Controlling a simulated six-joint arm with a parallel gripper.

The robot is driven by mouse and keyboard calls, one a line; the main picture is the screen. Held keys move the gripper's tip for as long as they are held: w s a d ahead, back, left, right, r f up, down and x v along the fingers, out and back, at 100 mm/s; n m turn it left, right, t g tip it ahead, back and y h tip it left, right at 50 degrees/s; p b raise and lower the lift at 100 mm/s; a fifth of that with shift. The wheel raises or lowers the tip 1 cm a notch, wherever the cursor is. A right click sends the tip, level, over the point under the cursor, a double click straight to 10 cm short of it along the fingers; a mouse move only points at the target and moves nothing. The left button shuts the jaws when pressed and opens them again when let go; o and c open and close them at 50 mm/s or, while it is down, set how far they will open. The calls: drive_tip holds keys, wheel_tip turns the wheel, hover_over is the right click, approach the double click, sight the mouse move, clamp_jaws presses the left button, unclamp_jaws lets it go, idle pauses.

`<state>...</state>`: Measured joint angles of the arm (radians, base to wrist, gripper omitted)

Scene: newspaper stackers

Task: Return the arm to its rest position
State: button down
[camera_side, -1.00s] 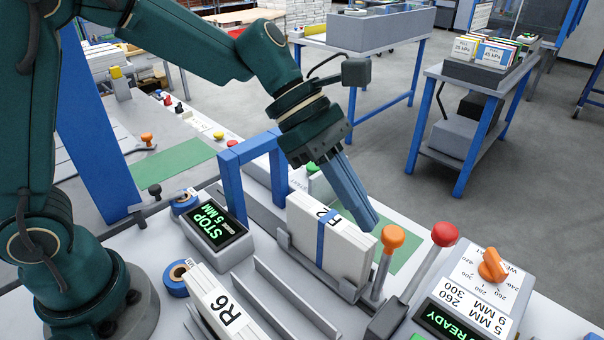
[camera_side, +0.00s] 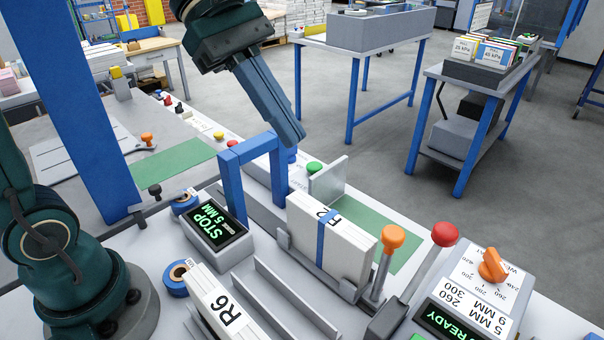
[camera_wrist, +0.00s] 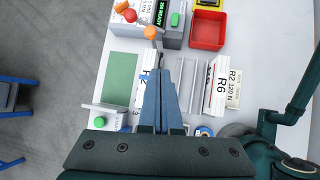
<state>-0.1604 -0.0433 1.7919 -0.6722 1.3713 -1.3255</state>
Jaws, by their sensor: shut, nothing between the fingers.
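My gripper (camera_side: 299,141) is shut and empty, its blue-grey fingers together. In the side view it hangs in the air above and behind the blue arch (camera_side: 230,180), clear of the bench. In the wrist view my gripper (camera_wrist: 164,72) points out over the bench, its tips appearing beside the R2 stack. The white stack marked R2 (camera_side: 340,250), with a blue band, stands upright in a grey holder. A stack marked R6 (camera_side: 222,305) stands at the front left. The upper part of my arm is outside the side view.
Levers with an orange knob (camera_side: 393,236) and a red knob (camera_side: 444,234) rise right of R2. A display reading STOP 5 MM (camera_side: 217,227) and a READY control box (camera_side: 470,300) sit on the bench. The wrist view shows a red tray (camera_wrist: 208,31).

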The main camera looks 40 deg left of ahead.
drive_tip(key=s+a+f+m+t+y, duration=0.3)
drive_tip(key=s+a+f+m+y, duration=0.4)
drive_tip(key=m, duration=1.1)
wheel_tip(320, 180, down, 2)
drive_tip(key=shift+s+a+m+t, duration=0.3)
drive_tip(key=shift+s+a, duration=0.4)
drive_tip(key=shift+s, duration=0.3)
